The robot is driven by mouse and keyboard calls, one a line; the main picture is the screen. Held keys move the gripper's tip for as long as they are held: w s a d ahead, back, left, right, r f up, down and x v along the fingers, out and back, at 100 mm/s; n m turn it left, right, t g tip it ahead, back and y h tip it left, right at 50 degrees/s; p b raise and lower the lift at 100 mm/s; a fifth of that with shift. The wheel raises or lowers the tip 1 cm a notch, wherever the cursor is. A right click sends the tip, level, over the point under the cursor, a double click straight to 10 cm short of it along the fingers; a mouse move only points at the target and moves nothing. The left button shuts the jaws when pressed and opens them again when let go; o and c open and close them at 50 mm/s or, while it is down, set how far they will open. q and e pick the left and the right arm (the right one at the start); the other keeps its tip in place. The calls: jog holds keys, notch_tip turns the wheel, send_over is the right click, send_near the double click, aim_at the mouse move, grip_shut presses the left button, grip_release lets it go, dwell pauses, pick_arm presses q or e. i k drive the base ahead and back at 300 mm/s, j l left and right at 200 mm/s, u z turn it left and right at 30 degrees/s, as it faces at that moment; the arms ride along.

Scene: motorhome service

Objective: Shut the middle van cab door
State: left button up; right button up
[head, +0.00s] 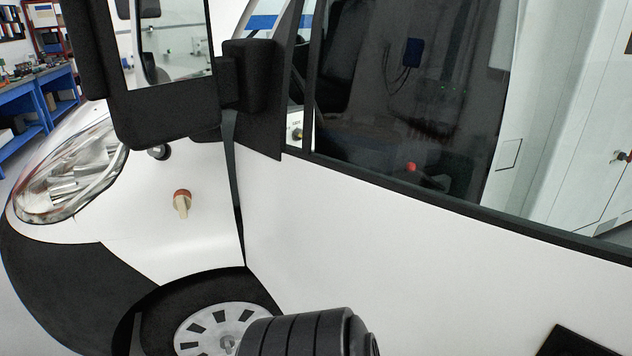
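The white van cab door (330,235) fills the middle and right of the head view, with a large dark window (400,110) in its upper part. A narrow dark gap (238,205) runs between its front edge and the white front fender (180,225). I cannot tell from this whether the door is fully shut. The door's rear edge is out of view. A black shape (582,342) at the bottom right is cut off, and I cannot tell what it is. Neither of my grippers shows; a black ribbed cylinder, likely part of my arm, rises at the bottom centre.
A big black side mirror (165,115) juts out at the upper left. Below it are the headlight (70,175), an orange-capped marker lamp (182,203) and the front wheel (222,325). A blue workbench (40,100) stands far left.

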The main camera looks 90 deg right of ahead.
aim_at(425, 271)
jog(key=z, duration=2)
